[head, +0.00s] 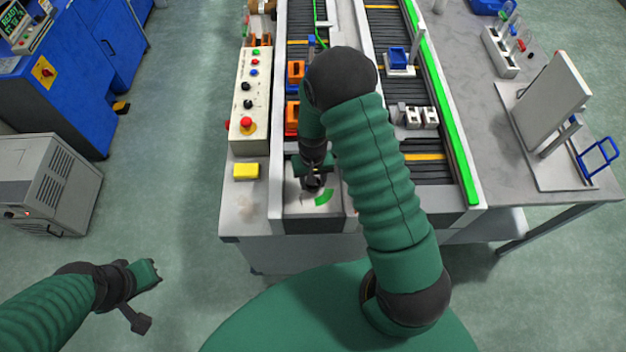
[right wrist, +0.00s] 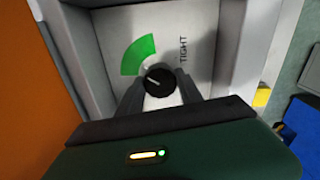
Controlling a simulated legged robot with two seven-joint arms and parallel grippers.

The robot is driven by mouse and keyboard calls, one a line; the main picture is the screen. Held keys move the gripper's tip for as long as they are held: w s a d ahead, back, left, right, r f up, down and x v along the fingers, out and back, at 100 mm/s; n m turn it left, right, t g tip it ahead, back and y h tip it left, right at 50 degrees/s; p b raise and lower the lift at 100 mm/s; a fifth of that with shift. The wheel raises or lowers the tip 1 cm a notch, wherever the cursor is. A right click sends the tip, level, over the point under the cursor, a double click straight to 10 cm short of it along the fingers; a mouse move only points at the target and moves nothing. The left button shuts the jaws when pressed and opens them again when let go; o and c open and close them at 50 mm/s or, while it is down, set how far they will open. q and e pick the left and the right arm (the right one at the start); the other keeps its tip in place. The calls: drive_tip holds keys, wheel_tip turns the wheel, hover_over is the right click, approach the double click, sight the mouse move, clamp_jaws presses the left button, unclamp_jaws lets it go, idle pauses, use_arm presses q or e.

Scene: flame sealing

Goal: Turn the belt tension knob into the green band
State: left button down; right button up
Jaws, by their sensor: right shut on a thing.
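The belt tension knob (right wrist: 160,82) is black with a small white pointer line, on a light panel marked TIGHT. The green band (right wrist: 138,55) is a printed arc at the knob's upper left in the right wrist view; the pointer faces left and slightly up, near the band's lower end, and I cannot tell whether it lies inside. The band also shows in the head view (head: 324,196). My right gripper (right wrist: 160,90) is shut on the knob, one finger on each side. My left gripper (head: 156,273) hangs over the floor, away from the conveyor; its opening is unclear.
A control box (head: 250,100) with buttons and a red emergency stop stands left of the belt. A yellow block (head: 246,171) lies in front of it. Orange blocks (head: 292,118) stand behind my right gripper. A green-edged rail (head: 445,110) runs along the conveyor's right side.

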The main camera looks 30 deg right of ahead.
drive_tip(key=shift+w+r+m, duration=0.1)
drive_tip(key=shift+w+m, duration=0.2)
drive_tip(key=shift+m, duration=0.4)
drive_tip(key=shift+d, duration=0.1)
drive_tip(key=o, duration=1.4)
drive_tip(key=shift+s, duration=0.1)
wheel_tip(320, 180, up, 16)
drive_tip(key=shift+r+b, duration=0.25)
drive_tip(key=shift+b, duration=0.05)
